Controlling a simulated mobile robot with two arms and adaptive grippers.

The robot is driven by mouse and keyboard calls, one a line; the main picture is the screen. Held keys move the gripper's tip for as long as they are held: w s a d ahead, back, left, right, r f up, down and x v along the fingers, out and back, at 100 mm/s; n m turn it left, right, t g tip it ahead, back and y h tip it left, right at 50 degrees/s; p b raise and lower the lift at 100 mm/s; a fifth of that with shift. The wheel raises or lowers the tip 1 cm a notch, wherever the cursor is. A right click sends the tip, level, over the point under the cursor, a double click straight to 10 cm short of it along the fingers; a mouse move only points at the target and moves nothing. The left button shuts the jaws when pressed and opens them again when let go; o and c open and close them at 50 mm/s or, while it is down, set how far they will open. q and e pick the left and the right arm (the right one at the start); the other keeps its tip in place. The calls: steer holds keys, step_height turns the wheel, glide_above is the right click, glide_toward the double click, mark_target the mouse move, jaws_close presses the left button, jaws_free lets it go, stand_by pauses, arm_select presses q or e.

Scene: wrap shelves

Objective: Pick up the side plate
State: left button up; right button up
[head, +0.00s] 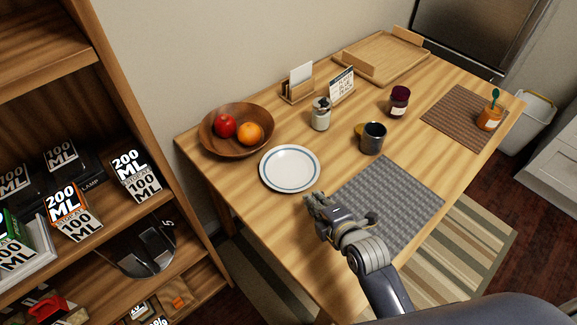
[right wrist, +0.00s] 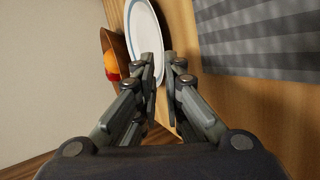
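The side plate (head: 290,168), white with a blue ring near the rim, lies flat on the wooden table (head: 285,235) in front of the fruit bowl. My right gripper (head: 313,200) is above the table, just off the plate's near edge. In the right wrist view, the plate (right wrist: 144,28) shows ahead, and my right fingertips (right wrist: 164,62) overlap its lower right edge in the picture. The fingers are drawn in with a narrow gap between the tips, and nothing is held. My left gripper is not in view.
A wooden bowl (head: 222,147) with an apple and an orange stands behind the plate. A grey mat (head: 395,195), dark mug (head: 373,138), metal-topped jar (head: 320,115) and dark red jar (head: 398,102) are to the right. A stocked shelf (head: 150,190) stands left of the table.

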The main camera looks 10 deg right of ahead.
mark_target(301, 188)
steer(key=shift+w+a+f, duration=0.1)
steer(key=shift+w+f, duration=0.2)
steer(key=shift+w, duration=0.2)
steer(key=shift+w+a+f, duration=0.1)
steer(key=shift+w+f, duration=0.1)
steer(key=shift+w, duration=0.1)
steer(key=shift+w+a+f, duration=0.1)
steer(key=shift+w+f, duration=0.05)
steer(key=shift+w, duration=0.1)
steer(key=shift+w+a+f, duration=0.15)
steer(key=shift+w+f, duration=0.05)
steer(key=shift+w, duration=0.2)
steer(key=x, duration=0.3)
steer(key=shift+a+f+p, duration=0.1)
steer(key=shift+a+p, duration=0.05)
steer(key=shift+p, duration=0.15)
steer(key=shift+w+a+f, duration=0.1)
steer(key=shift+w+f, duration=0.1)
steer(key=shift+w, duration=0.1)
steer(key=shift+w+f, duration=0.15)
jaws_close()
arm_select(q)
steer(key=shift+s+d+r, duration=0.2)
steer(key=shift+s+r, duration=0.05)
